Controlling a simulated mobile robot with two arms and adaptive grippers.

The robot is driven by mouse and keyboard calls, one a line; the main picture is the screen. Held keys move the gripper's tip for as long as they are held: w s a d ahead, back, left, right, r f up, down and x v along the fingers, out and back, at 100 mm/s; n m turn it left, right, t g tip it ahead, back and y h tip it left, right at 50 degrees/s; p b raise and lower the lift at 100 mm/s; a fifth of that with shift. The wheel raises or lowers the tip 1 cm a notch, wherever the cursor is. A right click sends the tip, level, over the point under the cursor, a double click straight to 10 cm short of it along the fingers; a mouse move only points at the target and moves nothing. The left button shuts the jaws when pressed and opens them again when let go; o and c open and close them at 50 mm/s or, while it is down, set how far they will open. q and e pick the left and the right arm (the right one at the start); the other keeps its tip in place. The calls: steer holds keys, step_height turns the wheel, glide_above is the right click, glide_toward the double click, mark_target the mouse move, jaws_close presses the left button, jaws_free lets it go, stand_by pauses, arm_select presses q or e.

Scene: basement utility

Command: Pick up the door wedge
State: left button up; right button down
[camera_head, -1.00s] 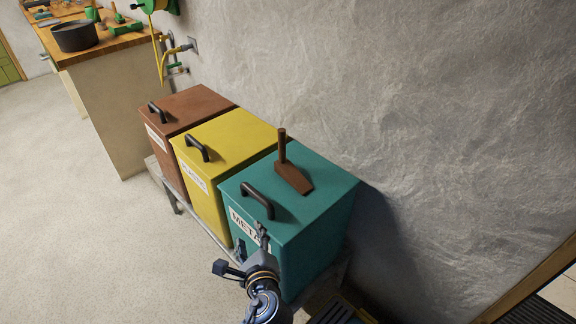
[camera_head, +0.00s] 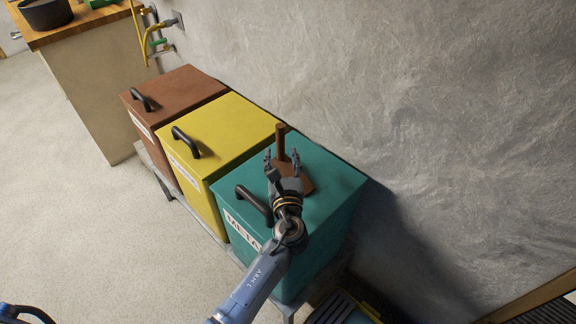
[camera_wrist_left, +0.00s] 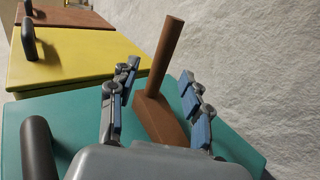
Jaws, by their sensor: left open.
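The door wedge (camera_head: 281,138) is brown, with a tapered block lying flat and a post standing up from it. It rests on top of the teal bin (camera_head: 331,184), near the wall side; it also shows in the left wrist view (camera_wrist_left: 159,118). My left gripper (camera_head: 282,157) is open above the teal lid, with its fingers pointing toward the post. In the left wrist view its two fingers (camera_wrist_left: 160,70) stand on either side of the wedge, apart from it. The hand hides part of the block. My right gripper is not in view.
The teal bin has a black handle (camera_head: 253,205) left of my gripper. A yellow bin (camera_head: 228,137) and a brown bin (camera_head: 178,93) stand beside it. The rough grey wall (camera_head: 420,110) rises close behind. A workbench (camera_head: 90,100) stands at the far left; open floor lies left.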

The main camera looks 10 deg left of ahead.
mark_target(281, 143)
arm_select(q)
steer(key=shift+w+a+r, duration=0.15)
steer(key=shift+w+r, duration=0.05)
steer(key=shift+w, duration=0.3)
steer(key=shift+w+a+r, duration=0.15)
steer(key=shift+w, duration=0.35)
steer(key=x, duration=0.3)
steer(key=shift+w, duration=0.45)
steer(key=c, duration=0.9)
jaws_close()
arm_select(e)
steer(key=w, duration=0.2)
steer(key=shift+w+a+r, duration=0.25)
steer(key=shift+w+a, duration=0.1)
